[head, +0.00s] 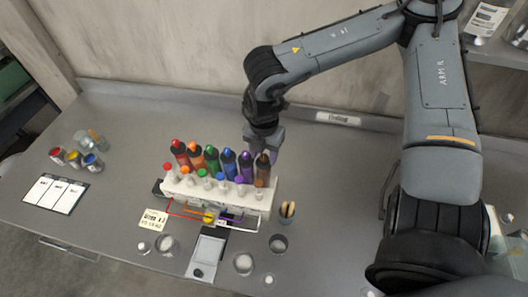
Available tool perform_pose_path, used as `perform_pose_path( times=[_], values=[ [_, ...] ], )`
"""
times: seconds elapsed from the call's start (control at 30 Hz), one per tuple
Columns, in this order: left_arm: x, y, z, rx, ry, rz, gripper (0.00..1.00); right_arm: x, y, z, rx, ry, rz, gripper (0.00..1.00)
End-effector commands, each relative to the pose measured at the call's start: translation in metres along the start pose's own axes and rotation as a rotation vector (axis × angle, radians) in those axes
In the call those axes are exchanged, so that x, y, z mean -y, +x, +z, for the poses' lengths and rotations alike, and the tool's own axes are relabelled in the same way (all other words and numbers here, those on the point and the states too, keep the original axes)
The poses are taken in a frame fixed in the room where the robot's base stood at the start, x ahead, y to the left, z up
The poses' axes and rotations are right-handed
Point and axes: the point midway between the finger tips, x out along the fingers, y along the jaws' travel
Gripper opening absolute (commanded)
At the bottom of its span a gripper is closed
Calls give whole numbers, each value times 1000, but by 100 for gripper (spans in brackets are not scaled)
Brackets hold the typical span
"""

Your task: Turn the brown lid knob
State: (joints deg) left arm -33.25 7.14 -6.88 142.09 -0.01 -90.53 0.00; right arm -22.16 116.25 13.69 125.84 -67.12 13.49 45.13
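A row of coloured bottles stands in a white rack (228,197) on the grey bench. The brown bottle (262,174) is at the right end, and its dark brown lid knob (263,158) is partly covered by my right gripper (264,150). The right gripper points down at the top of this bottle, just behind and around the lid in the picture. A grey finger shows at the lid's right side. I cannot tell whether the fingers touch the lid or how far they are apart. My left gripper is not in view.
The purple bottle (245,166) stands close left of the brown one. A cup with wooden sticks (287,211) is to the right. Glass dishes and a scale (206,251) lie in front. Paint tins (74,159) and a chart (56,192) are at left. The bench behind the rack is clear.

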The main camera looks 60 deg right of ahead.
Motion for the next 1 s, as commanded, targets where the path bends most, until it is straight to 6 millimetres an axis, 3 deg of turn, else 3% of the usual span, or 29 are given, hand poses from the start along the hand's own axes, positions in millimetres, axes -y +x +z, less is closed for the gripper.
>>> perform_pose_path(
  times=[0.37,0.8,1.0],
  values=[
    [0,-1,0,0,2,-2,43,-1,-8,0,2,-1,3,49],
    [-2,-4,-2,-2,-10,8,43,-1,-78,0,2,-1,4,49],
    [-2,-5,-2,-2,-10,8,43,-1,-100,0,2,0,2,49]
  ],
)
